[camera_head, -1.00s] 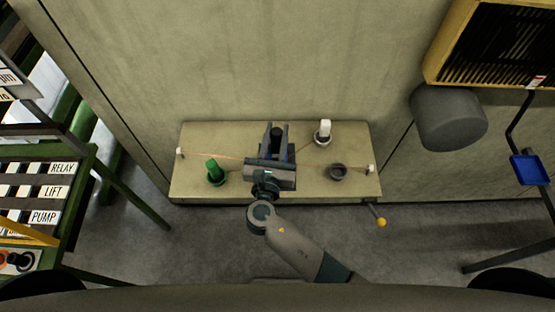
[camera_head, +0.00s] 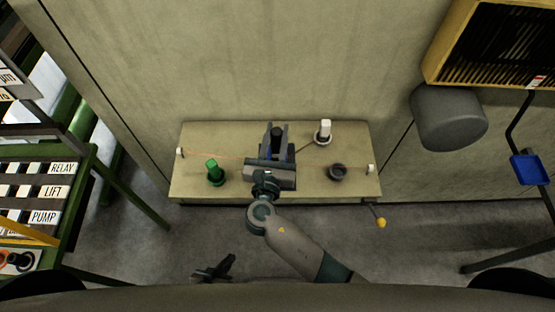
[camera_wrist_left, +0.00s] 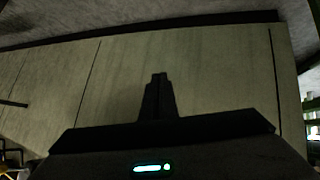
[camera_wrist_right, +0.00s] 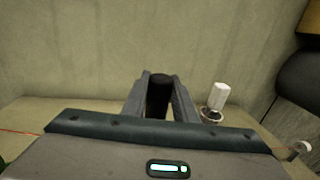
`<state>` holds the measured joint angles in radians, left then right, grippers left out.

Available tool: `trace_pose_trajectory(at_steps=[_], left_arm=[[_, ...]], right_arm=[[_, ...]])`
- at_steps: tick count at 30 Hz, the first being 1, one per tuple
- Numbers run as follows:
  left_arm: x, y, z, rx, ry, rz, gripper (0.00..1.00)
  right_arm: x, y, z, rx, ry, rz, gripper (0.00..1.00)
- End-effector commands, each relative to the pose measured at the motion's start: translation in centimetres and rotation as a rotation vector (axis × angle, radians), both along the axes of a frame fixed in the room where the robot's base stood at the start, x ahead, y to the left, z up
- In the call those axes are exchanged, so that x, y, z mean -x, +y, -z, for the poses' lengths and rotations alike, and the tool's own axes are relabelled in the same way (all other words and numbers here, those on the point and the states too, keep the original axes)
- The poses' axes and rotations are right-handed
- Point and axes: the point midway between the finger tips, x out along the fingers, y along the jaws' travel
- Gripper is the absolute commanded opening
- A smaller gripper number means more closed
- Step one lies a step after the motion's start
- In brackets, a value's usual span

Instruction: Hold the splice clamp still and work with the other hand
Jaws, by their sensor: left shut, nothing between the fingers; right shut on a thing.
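The splice clamp shows as a black knob (camera_head: 277,133) with bits of blue at its sides, near the middle of the bench (camera_head: 240,133). My right gripper (camera_head: 277,131) is shut on it, with the knob between the fingers; the knob also shows in the right wrist view (camera_wrist_right: 159,92). The gripper hides most of the clamp's body. My left gripper (camera_head: 231,259) is low in the head view, in front of the bench and apart from it. Its fingers are together and empty in the left wrist view (camera_wrist_left: 160,95).
A green peg (camera_head: 213,170) stands left on the bench, a white-topped peg (camera_head: 325,128) at the back right and a dark round cup (camera_head: 337,172) at the right. A thin orange line runs between white end posts. A yellow-knobbed lever (camera_head: 381,222) sticks out in front.

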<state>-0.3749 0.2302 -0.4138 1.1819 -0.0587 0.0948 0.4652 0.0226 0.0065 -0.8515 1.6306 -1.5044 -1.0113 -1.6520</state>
Motion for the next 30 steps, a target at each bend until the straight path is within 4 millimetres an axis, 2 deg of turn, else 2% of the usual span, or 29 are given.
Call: trace_pose_trajectory(at_steps=[3, 9, 15, 21, 24, 30], left_arm=[[-1.7, -2.4, -4.0, 0.1, -0.079, 0.012, 0.0], [-3.4, -6.5, -10.9, 0.285, -0.187, 0.038, 0.0], [-3.6, -10.3, -18.2, 0.48, -0.269, 0.076, 0.0], [-2.7, -13.3, -25.3, 0.669, -0.323, 0.121, 0.0], [-2.0, -14.4, -28.1, 0.745, -0.338, 0.142, 0.0], [-1.2, -15.4, -31.4, 0.836, -0.352, 0.166, 0.0]], right_arm=[[0.0, 0.0, 0.0, 0.0, 0.0, 0.0, 0.0], [0.0, 0.0, 0.0, 0.0, 0.0, 0.0, 0.0], [0.0, 0.0, 0.0, 0.0, 0.0, 0.0, 0.0], [0.0, 0.0, 0.0, 0.0, 0.0, 0.0, 0.0], [0.0, 0.0, 0.0, 0.0, 0.0, 0.0, 0.0], [0.0, 0.0, 0.0, 0.0, 0.0, 0.0, 0.0]])
